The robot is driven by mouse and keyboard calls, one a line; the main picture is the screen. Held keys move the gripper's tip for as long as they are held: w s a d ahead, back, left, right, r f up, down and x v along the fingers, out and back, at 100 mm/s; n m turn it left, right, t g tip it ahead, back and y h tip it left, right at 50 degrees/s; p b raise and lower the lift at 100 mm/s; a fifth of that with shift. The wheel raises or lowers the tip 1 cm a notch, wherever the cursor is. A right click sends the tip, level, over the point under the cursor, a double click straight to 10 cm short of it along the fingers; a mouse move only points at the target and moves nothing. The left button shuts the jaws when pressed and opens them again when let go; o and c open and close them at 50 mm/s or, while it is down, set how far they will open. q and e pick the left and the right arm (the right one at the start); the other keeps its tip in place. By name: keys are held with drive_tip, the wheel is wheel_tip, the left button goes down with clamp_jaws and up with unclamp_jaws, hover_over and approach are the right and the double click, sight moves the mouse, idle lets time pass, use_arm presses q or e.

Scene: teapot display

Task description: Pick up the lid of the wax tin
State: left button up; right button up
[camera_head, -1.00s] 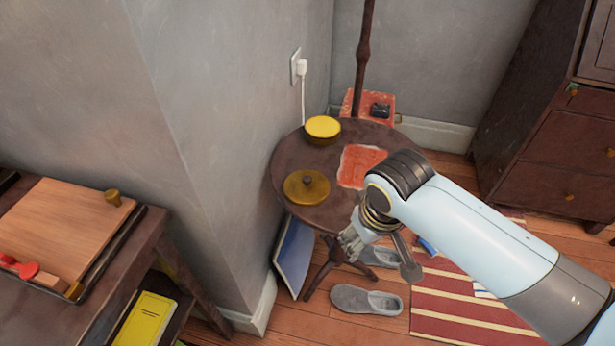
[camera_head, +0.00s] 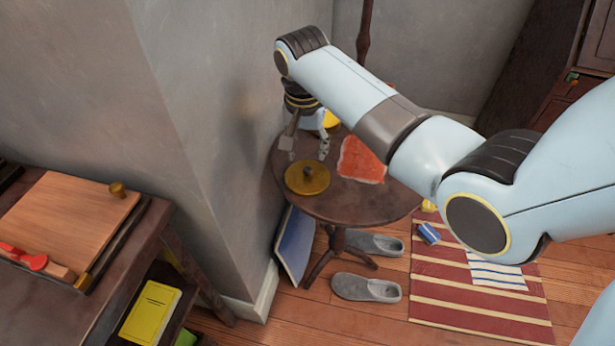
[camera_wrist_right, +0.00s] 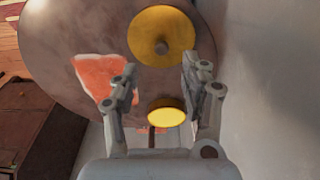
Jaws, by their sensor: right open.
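The lid (camera_head: 307,184) of the wax tin is a round, dull gold disc with a small dark knob, lying flat on the small round table. In the right wrist view the lid (camera_wrist_right: 180,30) lies just beyond the fingertips. The wax tin (camera_head: 332,119), open and bright yellow inside, stands farther back, mostly hidden by my right gripper; the tin also shows between the fingers in the right wrist view (camera_wrist_right: 166,117). My right gripper (camera_head: 306,148) points down over the table, open and empty, above and behind the lid. My left gripper is not in view.
The dark round table (camera_head: 350,205) stands close to the grey wall corner (camera_head: 215,120). A red-orange cloth (camera_head: 362,160) lies on it, right of the lid. A side table with a wooden board (camera_head: 65,222) is at left. Grey slippers (camera_head: 366,288) lie on the floor.

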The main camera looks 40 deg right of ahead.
sight(308, 169)
drive_tip(key=f, duration=0.2)
drive_tip(key=f+b, duration=0.1)
drive_tip(key=f, duration=0.1)
drive_tip(key=w+f+b, duration=0.1)
drive_tip(key=f, duration=0.2)
drive_tip(key=shift+d+f, duration=0.1)
drive_tip(key=shift+d, duration=0.3)
drive_tip(key=shift+c, duration=0.3)
drive_tip(key=shift+s, duration=0.1)
clamp_jaws()
